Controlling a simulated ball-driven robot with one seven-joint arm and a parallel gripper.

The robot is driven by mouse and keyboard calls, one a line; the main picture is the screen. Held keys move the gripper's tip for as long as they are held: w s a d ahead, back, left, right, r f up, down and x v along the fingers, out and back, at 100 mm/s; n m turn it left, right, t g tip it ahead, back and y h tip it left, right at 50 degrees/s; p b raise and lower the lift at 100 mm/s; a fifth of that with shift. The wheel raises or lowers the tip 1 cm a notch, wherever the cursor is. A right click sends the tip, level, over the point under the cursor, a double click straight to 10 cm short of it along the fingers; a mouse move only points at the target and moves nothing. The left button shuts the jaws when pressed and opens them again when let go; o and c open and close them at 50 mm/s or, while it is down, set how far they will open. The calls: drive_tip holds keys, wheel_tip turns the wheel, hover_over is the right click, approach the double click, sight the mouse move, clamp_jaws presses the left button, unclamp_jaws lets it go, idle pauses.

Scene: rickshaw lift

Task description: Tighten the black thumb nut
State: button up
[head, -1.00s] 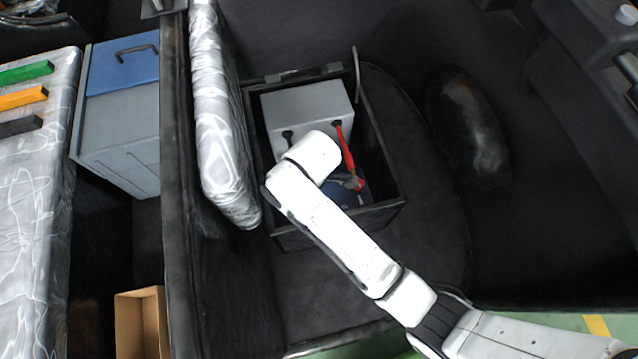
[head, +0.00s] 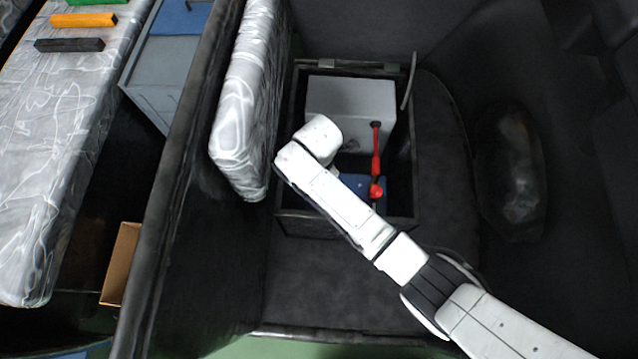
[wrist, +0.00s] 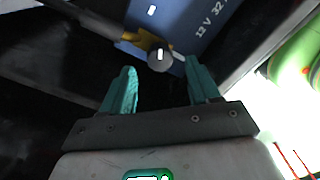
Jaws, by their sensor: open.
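The black thumb nut (wrist: 160,59) shows in the wrist view as a round dark grey knob with a light stripe on its face. It sits by a brass-coloured terminal piece (wrist: 146,41) at the edge of a blue battery (wrist: 195,22) marked "12 V 32". My gripper (wrist: 161,74) has two teal fingers, open and apart, with the nut between and just beyond their tips. No contact is visible. In the head view the battery (head: 372,186) is low in a black box (head: 307,224); my arm hides the fingers and the nut.
A grey unit (head: 345,98) fills the box's back. A red cable (head: 376,150) runs from it to a red terminal cover (head: 376,190). A silvery wrapped cushion (head: 245,100) stands left of the box. The box walls are close around my wrist.

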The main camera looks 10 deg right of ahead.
drive_tip(key=shift+f+b, duration=0.35)
drive_tip(key=shift+f, duration=1.65)
drive_tip(key=c, duration=1)
drive_tip(key=shift+c, duration=0.2)
